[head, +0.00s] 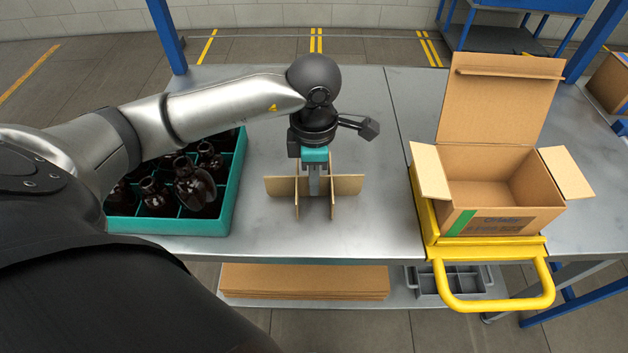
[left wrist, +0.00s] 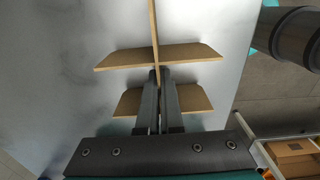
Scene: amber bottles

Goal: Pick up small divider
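The small divider (head: 343,186) is made of crossed tan cardboard panels and stands upright on the grey table, left of the open box. My left gripper (head: 314,188) points down over its middle. In the left wrist view, the two dark fingers (left wrist: 159,80) lie close on either side of one panel of the divider (left wrist: 185,54), near where the panels cross. They look shut on that panel. The fingers hide part of the crossing. My right gripper is in neither view.
A teal crate (head: 234,190) with dark amber bottles (head: 195,190) stands to the left, partly behind my left arm. An open cardboard box (head: 495,195) sits in a yellow holder (head: 490,250) on the right. The table (head: 385,220) between divider and box is clear.

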